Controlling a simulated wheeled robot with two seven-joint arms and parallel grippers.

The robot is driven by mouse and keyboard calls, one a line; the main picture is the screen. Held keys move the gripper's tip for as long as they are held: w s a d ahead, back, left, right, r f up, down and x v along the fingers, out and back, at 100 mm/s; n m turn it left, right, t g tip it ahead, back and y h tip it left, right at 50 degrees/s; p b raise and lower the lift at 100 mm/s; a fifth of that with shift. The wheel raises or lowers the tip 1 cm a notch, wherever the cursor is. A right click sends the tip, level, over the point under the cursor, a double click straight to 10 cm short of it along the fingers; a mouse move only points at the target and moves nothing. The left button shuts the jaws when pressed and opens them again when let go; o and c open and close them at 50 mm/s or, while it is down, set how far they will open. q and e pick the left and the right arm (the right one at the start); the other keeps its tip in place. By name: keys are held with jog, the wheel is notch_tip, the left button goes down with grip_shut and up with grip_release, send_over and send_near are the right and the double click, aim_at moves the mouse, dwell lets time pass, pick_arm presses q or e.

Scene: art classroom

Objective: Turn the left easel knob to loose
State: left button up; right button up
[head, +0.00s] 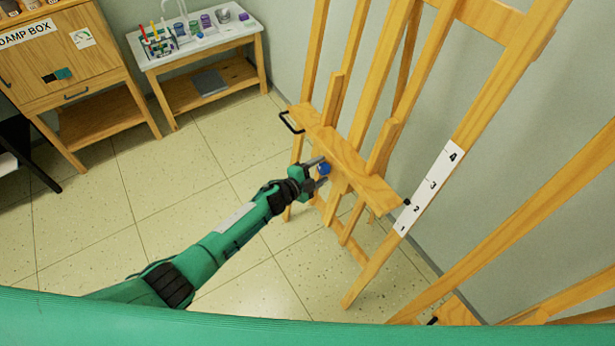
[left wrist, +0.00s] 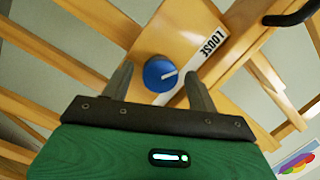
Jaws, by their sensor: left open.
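The left easel knob (head: 323,169) is a small blue disc on the front of the wooden easel (head: 345,158), below its ledge. My left gripper (head: 320,171) is open, with one finger on each side of the knob. In the left wrist view the fingers of my left gripper (left wrist: 160,88) stand apart, and gaps show between them and the knob. My right gripper is not in view.
A black handle (head: 291,122) sticks out at the ledge's left end. A strip numbered 1 to 4 (head: 428,188) is on the easel's right leg. A sink table (head: 192,45) and the damp box cabinet (head: 62,55) stand at the back left. The tiled floor (head: 85,235) is clear.

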pick_arm(q)
jog(key=v, duration=1.3)
jog(key=shift+s+a, duration=0.2)
jog(key=shift+r, duration=0.15)
jog(key=s+a+f+n+y, duration=0.2)
jog(key=a+f+n+y, duration=0.15)
jog(key=f, duration=0.45)
jog(key=s+a+f+n+y, duration=0.2)
jog(key=a+f+n, duration=0.15)
jog(key=f, duration=0.45)
jog(key=s+a+f+n+g+y, duration=0.3)
jog(key=s+a+f+n, duration=0.3)
jog(key=s+f, duration=0.65)
jog(key=s+a+f+n+g, duration=0.1)
jog(key=s+f, duration=0.3)
jog(key=s, duration=0.7)
jog(key=s+a+f+n+g+y, duration=0.1)
jog(key=s+f+n+g, duration=0.2)
jog(key=s, duration=0.9)
jog(key=s+a+f+n+g+y, duration=0.1)
jog(key=s+a+f+n+g, duration=0.1)
jog(key=s+f, duration=0.5)
jog(key=s+g, duration=0.1)
jog(key=s, duration=0.3)
jog(key=shift+s+g, duration=0.2)
jog(key=shift+g, duration=0.1)
